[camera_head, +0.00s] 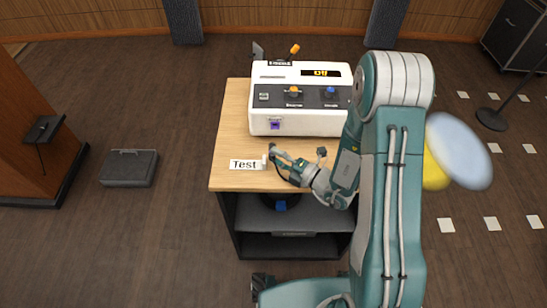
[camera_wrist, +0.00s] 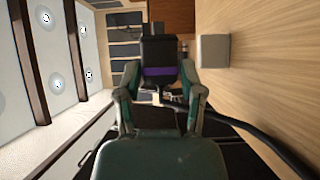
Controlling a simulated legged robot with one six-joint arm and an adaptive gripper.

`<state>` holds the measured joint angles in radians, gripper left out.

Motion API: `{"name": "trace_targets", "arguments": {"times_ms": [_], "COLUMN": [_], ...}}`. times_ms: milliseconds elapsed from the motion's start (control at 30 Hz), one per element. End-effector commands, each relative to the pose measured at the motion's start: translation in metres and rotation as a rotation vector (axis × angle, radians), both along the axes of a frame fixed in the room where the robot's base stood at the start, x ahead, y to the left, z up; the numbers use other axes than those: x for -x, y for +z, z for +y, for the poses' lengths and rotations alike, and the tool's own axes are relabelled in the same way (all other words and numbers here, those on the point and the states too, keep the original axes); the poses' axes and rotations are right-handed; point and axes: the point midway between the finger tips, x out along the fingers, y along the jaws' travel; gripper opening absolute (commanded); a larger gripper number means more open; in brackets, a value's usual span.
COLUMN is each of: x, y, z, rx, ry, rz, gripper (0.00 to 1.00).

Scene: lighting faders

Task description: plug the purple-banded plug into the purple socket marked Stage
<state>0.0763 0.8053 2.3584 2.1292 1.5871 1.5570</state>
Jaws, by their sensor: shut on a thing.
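The purple-banded plug (camera_wrist: 160,62) is a black block with a purple band and a black cable. My gripper (camera_wrist: 160,88) is shut on it, one finger on each side. In the head view my gripper (camera_head: 281,157) is low over the front of the wooden desk, and the plug's dark end points up and left. The purple socket (camera_head: 275,124) is on the lower left front of the white console (camera_head: 300,120). The plug is apart from the socket, below it in the picture. The marking by the socket is too small to read.
A "Test" label (camera_head: 244,164) lies on the desk (camera_head: 232,130), with a small pale block (camera_head: 265,162) at its right end, close to my gripper. Orange and blue knobs stand on the console top.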

Motion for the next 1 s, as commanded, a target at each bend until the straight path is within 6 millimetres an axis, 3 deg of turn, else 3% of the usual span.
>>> {"name": "trace_targets", "arguments": {"times_ms": [600, 1000], "x": [-0.047, -0.054], "y": [-0.001, -0.001], "z": [0.002, 0.001], "rx": [0.006, 0.006], "ry": [0.001, 0.001], "rz": [-0.002, 0.001], "gripper": [0.00, 0.00]}}
